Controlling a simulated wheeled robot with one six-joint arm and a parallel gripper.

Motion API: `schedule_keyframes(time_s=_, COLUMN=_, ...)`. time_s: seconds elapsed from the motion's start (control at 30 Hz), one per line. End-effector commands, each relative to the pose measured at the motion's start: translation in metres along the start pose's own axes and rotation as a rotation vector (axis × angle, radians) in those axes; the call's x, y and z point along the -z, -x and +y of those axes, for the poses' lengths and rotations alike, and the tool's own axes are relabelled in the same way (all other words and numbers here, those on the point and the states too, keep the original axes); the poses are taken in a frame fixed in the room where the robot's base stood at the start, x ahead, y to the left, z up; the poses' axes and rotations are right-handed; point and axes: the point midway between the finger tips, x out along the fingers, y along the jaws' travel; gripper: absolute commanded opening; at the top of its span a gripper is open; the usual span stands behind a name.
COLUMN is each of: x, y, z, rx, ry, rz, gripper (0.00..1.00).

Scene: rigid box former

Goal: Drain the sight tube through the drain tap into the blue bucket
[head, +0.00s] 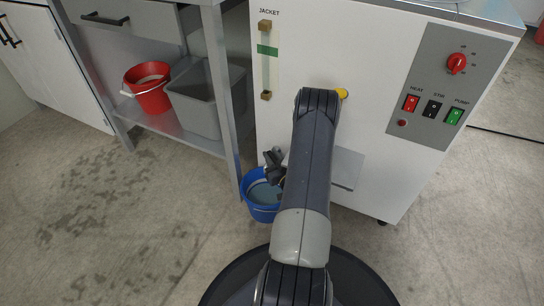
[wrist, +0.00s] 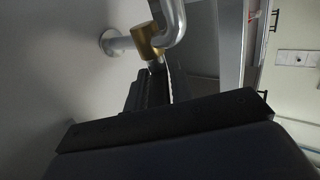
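The sight tube (head: 266,75) stands upright between two brass fittings on the white machine front, under the word JACKET, with a green band behind its upper half. Its liquid level is too small to tell. The blue bucket (head: 248,204) stands on the floor below; its inside looks grey-blue. My gripper (head: 273,167) is low by the machine front, above the bucket. In the wrist view, the brass drain tap (wrist: 147,41) on a metal pipe is just beyond my dark fingers (wrist: 153,84). A small pale part shows at their tips; whether they grip it is unclear.
The white machine (head: 365,75) has a switch panel (head: 440,85) at right. A steel bench (head: 222,90) stands to the left, its lower shelf holding a red bucket (head: 150,98) and a grey bin (head: 195,105). The floor at left is open, with damp patches.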

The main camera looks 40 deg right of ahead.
Motion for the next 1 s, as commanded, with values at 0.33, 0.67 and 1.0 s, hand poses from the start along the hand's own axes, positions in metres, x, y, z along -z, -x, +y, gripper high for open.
schedule_keyframes(time_s=0.33, x=0.0, y=0.0, z=0.0, rx=0.0, ry=0.0, rz=0.001, gripper=0.38)
schedule_keyframes(time_s=0.67, x=0.003, y=0.03, z=0.001, rx=-0.005, ry=-0.003, rz=-0.001, gripper=0.38)
schedule_keyframes(time_s=1.0, x=0.001, y=0.093, z=0.001, rx=-0.005, ry=-0.002, rz=-0.002, gripper=0.38)
